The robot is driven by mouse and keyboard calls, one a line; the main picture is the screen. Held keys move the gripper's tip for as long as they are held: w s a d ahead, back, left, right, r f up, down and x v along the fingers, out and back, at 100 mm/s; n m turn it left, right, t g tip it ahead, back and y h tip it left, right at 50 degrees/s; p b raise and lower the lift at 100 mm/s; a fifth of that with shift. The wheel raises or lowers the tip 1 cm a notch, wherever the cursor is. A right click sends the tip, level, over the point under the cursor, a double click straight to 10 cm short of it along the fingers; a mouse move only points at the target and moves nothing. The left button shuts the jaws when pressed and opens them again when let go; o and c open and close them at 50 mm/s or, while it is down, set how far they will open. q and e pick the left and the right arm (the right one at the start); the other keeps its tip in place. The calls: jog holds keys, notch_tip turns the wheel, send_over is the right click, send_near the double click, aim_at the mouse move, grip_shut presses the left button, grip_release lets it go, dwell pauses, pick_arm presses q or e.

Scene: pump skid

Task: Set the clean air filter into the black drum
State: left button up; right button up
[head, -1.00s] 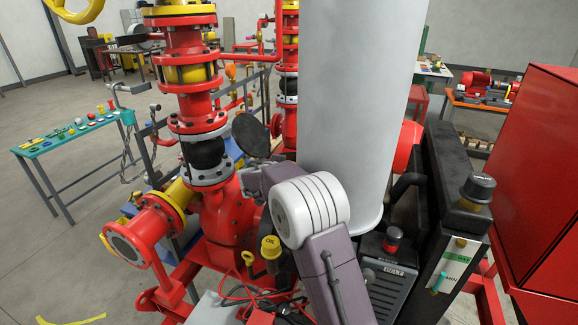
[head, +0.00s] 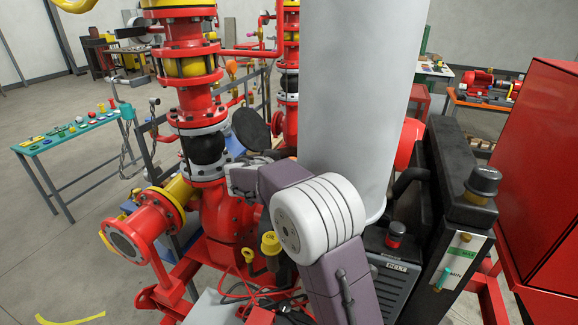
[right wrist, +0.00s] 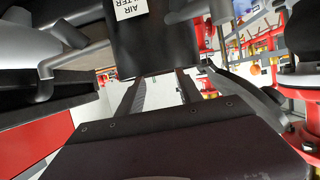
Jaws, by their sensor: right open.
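The black drum (right wrist: 152,38) is at the top middle of the right wrist view. I cannot make out the clean air filter in either view. My left gripper is not in view.
A big light-grey cylinder (head: 358,90) blocks the middle of the head view, close beside my right arm. Red piping (head: 195,100) stands to the left, with a black disc (head: 251,130) near the gripper. A teal table (head: 75,135) with small parts stands far left on open floor.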

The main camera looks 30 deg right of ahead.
jog(key=b+v, duration=0.2)
jog(key=v, duration=0.5)
jog(key=s+a+f+n+g+y, duration=0.1)
jog(key=s+f+n+g+y, duration=0.1)
jog(key=s+f, duration=0.35)
jog(key=s+a+f+n+g+y, duration=0.1)
jog(key=s+f+n+g+y, duration=0.15)
jog(key=f, duration=0.65)
jog(key=s+a+f+n+g+y, duration=0.1)
jog(key=s+a+f+n+y, duration=0.1)
jog(key=s+f, duration=0.4)
jog(key=s+a+f+n+g+y, duration=0.2)
jog(key=s+a+f, duration=0.4)
jog(key=s, duration=0.5)
jog(key=shift+s+a+f+n+y, duration=0.25)
jog(key=shift+f+n+y, duration=0.35)
jog(key=shift+y, duration=0.35)
